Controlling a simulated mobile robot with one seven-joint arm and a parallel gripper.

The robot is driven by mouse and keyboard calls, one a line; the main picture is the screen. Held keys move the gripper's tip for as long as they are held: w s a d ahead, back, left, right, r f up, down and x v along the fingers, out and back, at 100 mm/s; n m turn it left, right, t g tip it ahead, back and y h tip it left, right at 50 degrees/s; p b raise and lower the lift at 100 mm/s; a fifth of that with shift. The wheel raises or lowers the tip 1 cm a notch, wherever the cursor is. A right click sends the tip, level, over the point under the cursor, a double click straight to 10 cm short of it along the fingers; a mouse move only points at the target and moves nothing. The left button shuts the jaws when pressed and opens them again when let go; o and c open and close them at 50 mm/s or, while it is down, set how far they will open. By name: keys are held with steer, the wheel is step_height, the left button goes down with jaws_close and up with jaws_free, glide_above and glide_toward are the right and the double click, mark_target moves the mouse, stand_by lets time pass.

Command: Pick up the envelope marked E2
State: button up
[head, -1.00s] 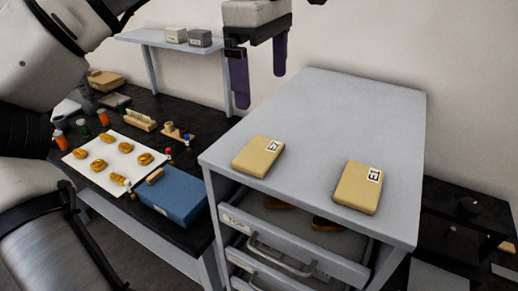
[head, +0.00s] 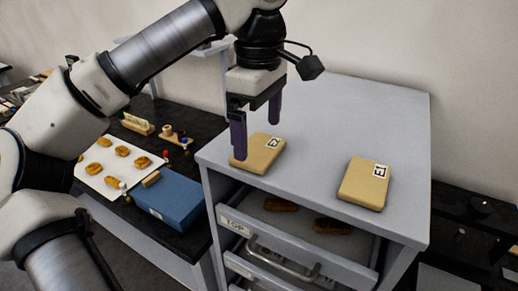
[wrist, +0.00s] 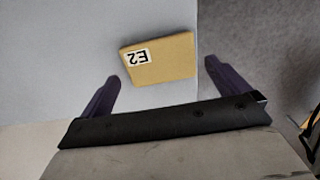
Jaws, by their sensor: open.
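The envelope marked E2 (head: 262,155) is a thick tan packet with a white label, lying flat on the grey cabinet top near its left front edge. In the wrist view the E2 envelope (wrist: 165,62) lies ahead of and between my finger lines. My gripper (head: 257,140) is open, with purple fingers; in the head view one finger overlaps the envelope's left part. In the wrist view my gripper (wrist: 160,82) holds nothing. I cannot tell the exact height of the fingertips above the cabinet. A second envelope marked E1 (head: 363,184) lies to the right.
The grey cabinet (head: 330,115) has a partly open top drawer (head: 290,237) with brown pieces inside. A blue box (head: 168,197) and a white sheet (head: 112,180) with several brown pieces lie on the dark table at left. The cabinet's rear top is clear.

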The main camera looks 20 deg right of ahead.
mark_target(259, 148)
steer(key=shift+f, duration=1.5)
steer(key=shift+c, duration=0.4)
